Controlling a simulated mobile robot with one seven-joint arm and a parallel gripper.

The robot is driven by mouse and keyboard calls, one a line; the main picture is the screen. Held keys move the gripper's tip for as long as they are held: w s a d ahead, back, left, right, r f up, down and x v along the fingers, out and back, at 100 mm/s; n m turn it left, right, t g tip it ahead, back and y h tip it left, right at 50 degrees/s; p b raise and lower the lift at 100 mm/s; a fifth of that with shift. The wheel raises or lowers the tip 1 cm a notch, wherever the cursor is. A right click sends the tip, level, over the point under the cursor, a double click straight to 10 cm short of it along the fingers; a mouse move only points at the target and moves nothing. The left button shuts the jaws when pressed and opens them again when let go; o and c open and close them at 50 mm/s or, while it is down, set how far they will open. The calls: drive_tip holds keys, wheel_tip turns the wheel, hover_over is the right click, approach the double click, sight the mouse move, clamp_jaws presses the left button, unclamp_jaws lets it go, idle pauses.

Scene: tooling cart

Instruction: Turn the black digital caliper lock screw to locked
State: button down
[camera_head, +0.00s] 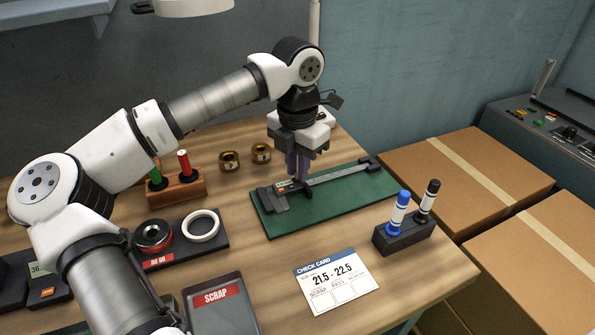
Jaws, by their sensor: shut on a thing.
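The black digital caliper (338,174) lies on a green mat (348,208), its jaws at the left and its beam running to the upper right. My gripper (298,176) points down over the caliper's slider, near the jaw end. Its fingers are closed together on a part at the slider, which I take to be the lock screw. The lock screw itself is hidden by the fingers, so its turn position cannot be seen.
A marker block (404,238) with a blue and a black marker stands right of the mat. A check card (336,281) and a SCRAP tray (222,306) lie in front.

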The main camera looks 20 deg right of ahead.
drive_tip(key=m+b, duration=0.1)
drive_tip(key=m, duration=0.4)
drive_tip(key=shift+m, duration=0.4)
idle(0.4)
drive_tip(key=c, duration=1.3)
unclamp_jaws()
drive_tip(key=shift+c, duration=0.2)
drive_tip(key=shift+r, duration=0.1)
wheel_tip(320, 180, up, 14)
drive_tip(key=shift+f, duration=0.2)
